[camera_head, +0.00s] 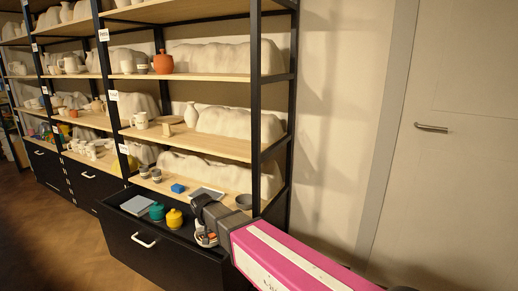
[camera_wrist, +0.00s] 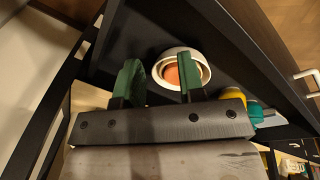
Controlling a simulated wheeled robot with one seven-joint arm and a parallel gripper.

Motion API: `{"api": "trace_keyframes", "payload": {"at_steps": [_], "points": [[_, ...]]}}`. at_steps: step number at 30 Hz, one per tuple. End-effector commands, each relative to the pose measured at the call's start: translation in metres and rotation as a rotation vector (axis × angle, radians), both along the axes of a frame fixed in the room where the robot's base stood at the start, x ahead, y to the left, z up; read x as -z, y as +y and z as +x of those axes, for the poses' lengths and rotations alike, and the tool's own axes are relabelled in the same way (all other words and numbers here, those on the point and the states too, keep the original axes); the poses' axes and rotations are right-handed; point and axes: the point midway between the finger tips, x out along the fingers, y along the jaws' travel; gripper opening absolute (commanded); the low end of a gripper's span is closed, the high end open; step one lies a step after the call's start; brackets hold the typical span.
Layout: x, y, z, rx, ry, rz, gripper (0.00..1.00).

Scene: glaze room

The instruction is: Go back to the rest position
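My gripper (camera_wrist: 160,78) shows in the wrist view with its two green fingers apart and nothing between them. In the head view the dark end of my arm reaches over the right part of an open black drawer (camera_head: 150,240); the fingertips cannot be made out there. Below the fingers in the wrist view, a white bowl (camera_wrist: 202,60) with an orange thing (camera_wrist: 172,73) inside stands in the drawer. The bowl also shows in the head view (camera_head: 199,240), partly hidden by my arm.
The drawer also holds a yellow jar (camera_head: 174,219), a teal jar (camera_head: 157,212) and a flat grey piece (camera_head: 137,205). Shelves above carry pottery, an orange pot (camera_head: 163,63), a blue block (camera_head: 178,188) and a grey bowl (camera_head: 244,201). A door (camera_head: 450,150) stands right; floor is clear left.

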Motion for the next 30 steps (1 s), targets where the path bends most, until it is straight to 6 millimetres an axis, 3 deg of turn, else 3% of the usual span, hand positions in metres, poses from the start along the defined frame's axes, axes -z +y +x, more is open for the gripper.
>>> {"api": "trace_keyframes", "payload": {"at_steps": [7,14,24,30], "points": [[0.011,-0.098,0.006,0.068,0.035,0.018,0.36],[0.021,-0.189,-0.001,0.136,0.067,0.043,0.36],[0.032,-0.31,-0.032,0.235,0.102,0.092,0.36],[0.036,-0.362,-0.055,0.284,0.114,0.119,0.36]]}}
